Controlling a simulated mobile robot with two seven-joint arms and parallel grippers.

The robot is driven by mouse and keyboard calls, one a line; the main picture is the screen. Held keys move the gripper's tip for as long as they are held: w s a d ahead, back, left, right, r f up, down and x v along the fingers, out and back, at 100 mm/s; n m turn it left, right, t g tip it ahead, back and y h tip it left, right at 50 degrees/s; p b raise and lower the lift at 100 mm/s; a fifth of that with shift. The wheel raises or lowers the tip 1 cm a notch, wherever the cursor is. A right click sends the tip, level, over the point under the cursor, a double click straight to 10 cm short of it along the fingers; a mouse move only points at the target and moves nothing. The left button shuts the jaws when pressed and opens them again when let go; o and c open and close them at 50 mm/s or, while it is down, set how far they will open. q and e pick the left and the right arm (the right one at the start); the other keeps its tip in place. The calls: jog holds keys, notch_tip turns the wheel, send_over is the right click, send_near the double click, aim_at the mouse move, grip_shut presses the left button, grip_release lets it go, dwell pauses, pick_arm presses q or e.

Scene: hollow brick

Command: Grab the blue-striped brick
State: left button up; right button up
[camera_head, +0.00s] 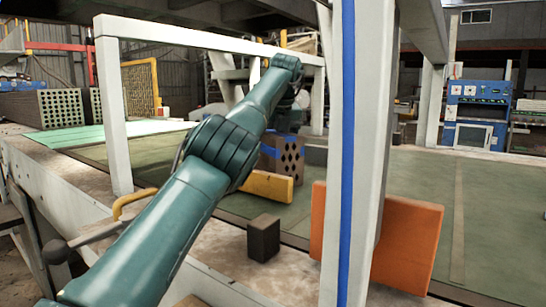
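A hollow brick with diamond-shaped holes and a blue stripe (268,152) stands on the green surface near the picture's middle. My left arm reaches across from the bottom left and partly covers it. The arm's far end bends down above and behind the forearm, over the brick. My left gripper (289,118) is small, dark and mostly hidden there. I cannot make out its fingers or whether it touches the brick. My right gripper is not in view.
A white frame post with a blue band (347,150) stands right of the brick. A yellow block (270,186), a dark block (264,238) and an orange slab (408,243) are in front. The green surface (495,200) is clear at right.

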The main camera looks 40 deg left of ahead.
pick_arm(q)
jog(key=c, duration=1.8)
jog(key=shift+r, duration=0.15)
jog(key=shift+c, duration=0.5)
